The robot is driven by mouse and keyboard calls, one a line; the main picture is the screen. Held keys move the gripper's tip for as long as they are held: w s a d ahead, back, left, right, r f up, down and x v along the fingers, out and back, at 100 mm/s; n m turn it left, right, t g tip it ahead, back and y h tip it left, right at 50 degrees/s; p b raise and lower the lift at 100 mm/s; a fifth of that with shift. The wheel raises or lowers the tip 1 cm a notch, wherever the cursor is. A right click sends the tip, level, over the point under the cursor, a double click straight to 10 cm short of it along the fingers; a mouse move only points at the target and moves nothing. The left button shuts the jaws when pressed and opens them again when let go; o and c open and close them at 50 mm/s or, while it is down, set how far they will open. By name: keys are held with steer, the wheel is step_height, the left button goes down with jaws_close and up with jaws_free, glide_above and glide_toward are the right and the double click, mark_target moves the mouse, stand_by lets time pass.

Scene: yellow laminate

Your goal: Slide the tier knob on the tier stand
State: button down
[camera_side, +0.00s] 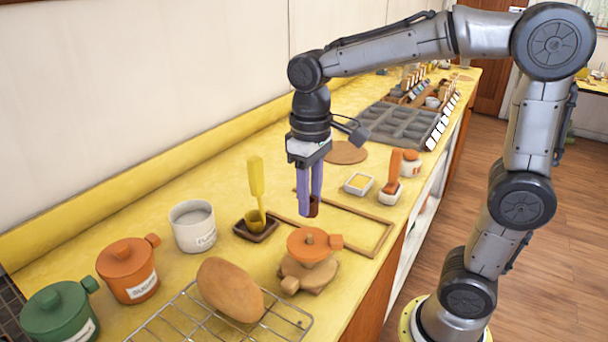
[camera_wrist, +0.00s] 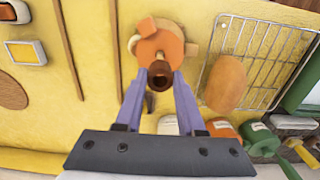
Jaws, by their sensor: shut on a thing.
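The tier stand stands on the yellow counter, with a round orange upper tier (camera_side: 301,252) over a tan wooden lower tier (camera_side: 308,276). An orange block (camera_side: 336,241) juts from the upper tier's right, and a tan knob (camera_side: 290,285) juts from the lower tier at front left. In the wrist view the orange tier (camera_wrist: 150,49) is just beyond my fingertips. My gripper (camera_side: 309,206) is shut on a small dark brown round piece (camera_side: 314,208), held above the counter, behind the stand. The piece (camera_wrist: 160,76) partly covers the orange tier in the wrist view.
A yellow utensil (camera_side: 257,178) stands in a dark tray (camera_side: 244,232) to the left. A thin wooden frame (camera_side: 384,239) lies behind. A white canister (camera_side: 193,233) and lidded pots stand farther left.

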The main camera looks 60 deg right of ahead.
mark_target(309, 235)
steer(key=shift+f, duration=0.15)
steer(key=shift+f, duration=2.05)
steer(key=shift+f, duration=0.15)
steer(key=shift+f, duration=0.2)
steer(key=shift+f, duration=0.5)
stand_by(0.5)
steer(key=shift+f, duration=0.4)
steer(key=shift+f, duration=0.15)
stand_by(0.6)
steer(key=shift+c, duration=2.2)
jaws_free()
